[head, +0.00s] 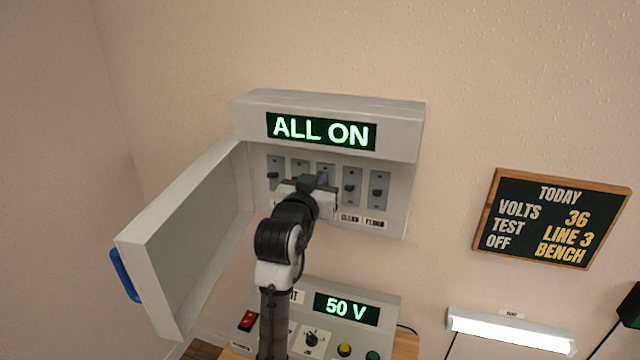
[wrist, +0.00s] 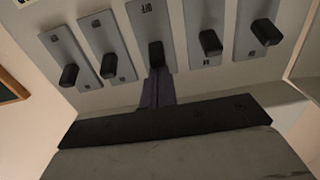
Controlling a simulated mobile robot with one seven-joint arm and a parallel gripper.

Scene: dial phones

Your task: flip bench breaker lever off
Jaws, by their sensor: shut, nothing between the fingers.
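The breaker box (head: 415,190) hangs on the wall with its door open. Its display (head: 321,131) reads "ALL ON". A row of several dark levers on grey plates shows inside; the labels under the left and middle ones are hidden by my arm, so I cannot tell which is the bench lever. My gripper (head: 322,179) is shut and empty, in front of the middle lever. In the wrist view, my purplish fingers (wrist: 158,90) end just at the middle lever (wrist: 155,54); I cannot tell whether they touch it.
The open door (head: 190,240) with a blue handle (head: 126,276) stands out at left. Below is a bench unit (head: 370,340) with a "50 V" display. A board (head: 555,218) at right reads volts 36, test line 3, off bench. Wall between is clear.

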